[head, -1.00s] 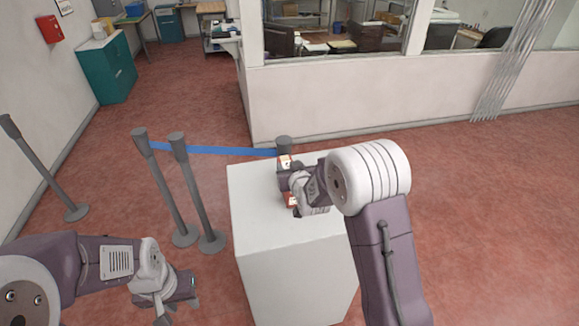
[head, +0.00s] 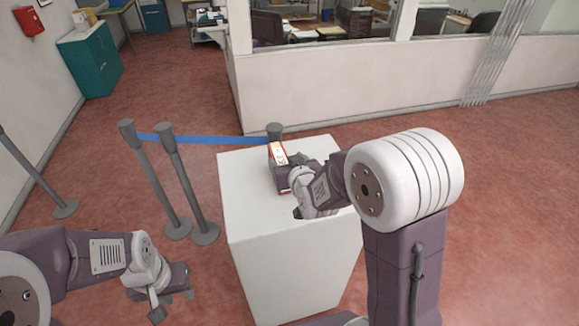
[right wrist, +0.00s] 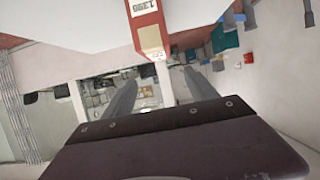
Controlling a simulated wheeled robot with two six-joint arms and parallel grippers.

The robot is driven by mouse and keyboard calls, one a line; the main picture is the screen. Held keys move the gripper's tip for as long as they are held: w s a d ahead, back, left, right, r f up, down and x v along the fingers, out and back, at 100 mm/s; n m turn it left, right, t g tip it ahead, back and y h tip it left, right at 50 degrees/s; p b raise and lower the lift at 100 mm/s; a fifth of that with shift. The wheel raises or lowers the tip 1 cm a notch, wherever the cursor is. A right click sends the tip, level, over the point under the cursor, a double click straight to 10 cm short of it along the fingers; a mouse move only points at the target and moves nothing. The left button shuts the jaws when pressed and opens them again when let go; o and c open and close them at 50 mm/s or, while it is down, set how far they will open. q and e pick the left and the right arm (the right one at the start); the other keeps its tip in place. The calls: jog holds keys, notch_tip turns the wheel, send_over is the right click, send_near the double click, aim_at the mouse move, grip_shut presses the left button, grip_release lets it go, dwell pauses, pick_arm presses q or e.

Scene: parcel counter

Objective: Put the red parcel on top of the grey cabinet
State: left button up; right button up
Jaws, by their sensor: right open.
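The red parcel (head: 279,154) with a white label sits on top of a pale grey-white block (head: 246,198), toward its far side. This block is the only cabinet-like thing close by; I cannot tell if it is the grey cabinet. My right gripper (head: 283,178) is at the near side of the parcel and hides part of it. In the right wrist view the parcel (right wrist: 148,28) shows at the top, apart from the open jaws (right wrist: 160,76), which hold nothing. My left gripper (head: 184,282) hangs low left of the block; its fingers are unclear.
Grey barrier posts (head: 180,180) with a blue belt (head: 205,140) stand left of and behind the block. A teal cabinet (head: 92,62) stands at the far left wall. A low wall with windows (head: 340,82) runs behind. Red floor is open on the right.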

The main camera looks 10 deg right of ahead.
jog(key=v, duration=0.3)
jog(key=shift+s+r, duration=0.15)
jog(key=shift+s, duration=0.15)
jog(key=s+d+f+g, duration=0.1)
jog(key=s+f+g, duration=0.5)
jog(key=s, duration=0.4)
jog(key=s+d+f+g, duration=0.2)
jog(key=s+f+g, duration=0.4)
jog(key=s, duration=0.5)
notch_tip(320, 180, down, 2)
jog(key=shift+s+m, duration=0.3)
jog(key=shift+d, duration=0.1)
